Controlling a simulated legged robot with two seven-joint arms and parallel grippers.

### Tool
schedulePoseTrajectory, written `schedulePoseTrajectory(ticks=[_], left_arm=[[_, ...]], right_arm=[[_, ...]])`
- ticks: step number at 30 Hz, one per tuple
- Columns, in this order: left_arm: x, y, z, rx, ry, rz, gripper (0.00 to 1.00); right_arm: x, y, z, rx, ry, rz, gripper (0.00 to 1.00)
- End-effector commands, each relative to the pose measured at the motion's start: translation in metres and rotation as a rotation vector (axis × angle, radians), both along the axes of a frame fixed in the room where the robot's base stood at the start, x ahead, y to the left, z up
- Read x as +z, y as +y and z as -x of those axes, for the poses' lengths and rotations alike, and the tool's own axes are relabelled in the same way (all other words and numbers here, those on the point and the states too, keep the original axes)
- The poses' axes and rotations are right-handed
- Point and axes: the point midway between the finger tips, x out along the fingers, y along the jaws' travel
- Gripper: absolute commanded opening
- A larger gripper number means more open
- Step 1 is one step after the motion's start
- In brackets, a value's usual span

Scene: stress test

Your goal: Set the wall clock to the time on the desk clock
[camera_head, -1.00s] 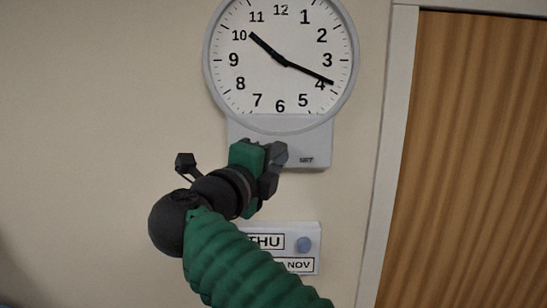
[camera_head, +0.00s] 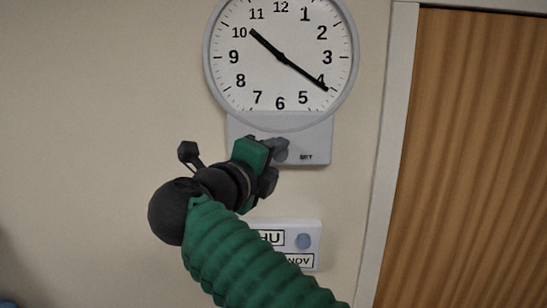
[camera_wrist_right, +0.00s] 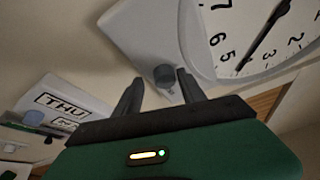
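The round white wall clock (camera_head: 262,85) hangs at the top of the head view, its short hand near 10 and its long hand at about 4. It also shows in the wrist view (camera_wrist_right: 230,42). A pale box (camera_head: 318,143) with a small label, apparently "SET", is below its face. In the wrist view a dark knob (camera_wrist_right: 163,76) sticks out of the box. My right gripper (camera_head: 276,153) is in front of the box; its fingers (camera_wrist_right: 160,82) are apart, one on each side of the knob, with gaps visible. I cannot make out a desk clock. My left gripper is out of view.
A white calendar panel (camera_head: 311,228) with "THU", "NOV" and a blue-grey knob (camera_head: 303,241) is on the wall below, partly behind my right arm. A wooden door (camera_head: 480,150) with a pale frame is at right. The wall at left is bare.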

Motion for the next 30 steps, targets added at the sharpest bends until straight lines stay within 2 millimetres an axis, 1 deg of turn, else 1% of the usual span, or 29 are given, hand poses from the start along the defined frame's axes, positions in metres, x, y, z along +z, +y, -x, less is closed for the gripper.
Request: schedulePoseTrajectory(ticks=[8,11,12,14,17,21,24,27,30], left_arm=[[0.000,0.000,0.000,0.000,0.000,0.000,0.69],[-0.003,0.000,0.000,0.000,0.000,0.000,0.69],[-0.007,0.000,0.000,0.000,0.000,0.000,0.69],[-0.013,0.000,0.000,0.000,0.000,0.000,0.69],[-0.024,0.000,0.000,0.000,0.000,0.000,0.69],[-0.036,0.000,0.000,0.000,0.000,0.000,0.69],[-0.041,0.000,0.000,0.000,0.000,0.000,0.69],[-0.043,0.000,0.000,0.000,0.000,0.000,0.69],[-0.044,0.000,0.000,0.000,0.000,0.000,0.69]], right_arm=[[0.003,-0.001,0.001,0.000,-0.007,0.000,0.51],[0.003,0.002,0.006,0.003,-0.008,-0.001,0.51],[0.003,0.004,0.011,0.004,-0.009,-0.002,0.51],[0.002,0.009,0.021,0.004,-0.010,-0.002,0.51],[0.002,0.020,0.046,0.006,-0.010,-0.002,0.51],[0.005,0.037,0.085,0.007,-0.008,-0.003,0.51],[0.008,0.048,0.111,0.007,-0.006,-0.001,0.51],[0.010,0.057,0.132,0.005,-0.004,-0.001,0.51],[0.012,0.063,0.145,0.003,-0.004,-0.001,0.51]])
